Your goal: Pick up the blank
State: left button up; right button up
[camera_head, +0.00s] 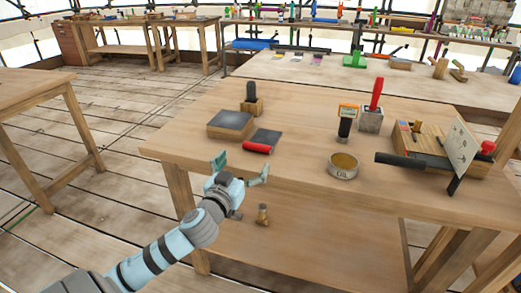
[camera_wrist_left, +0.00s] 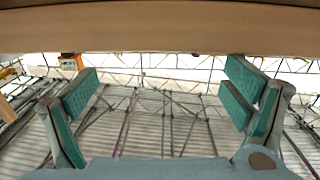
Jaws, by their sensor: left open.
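My left gripper (camera_head: 240,169) is open and empty at the front left edge of the wooden workbench (camera_head: 290,130). In the left wrist view its teal finger pads (camera_wrist_left: 160,105) are wide apart with nothing between them. I cannot tell for sure which thing is the blank. A dark upright cylinder (camera_head: 251,91) stands in a small wooden block (camera_head: 252,107) behind the gripper. A red cylinder (camera_head: 257,148) lies at the front of a dark plate (camera_head: 267,137), close to the gripper. My right gripper is not in view.
A small wooden piece (camera_head: 263,215) is below the bench top. The bench's middle is clear.

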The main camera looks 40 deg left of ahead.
aim_at(256, 146)
pick_arm(q)
jog(key=b+x, duration=0.1)
jog(key=x, duration=0.7)
jog(key=shift+w, duration=0.2)
jog(key=shift+s, duration=0.1)
jog(key=c, duration=1.6)
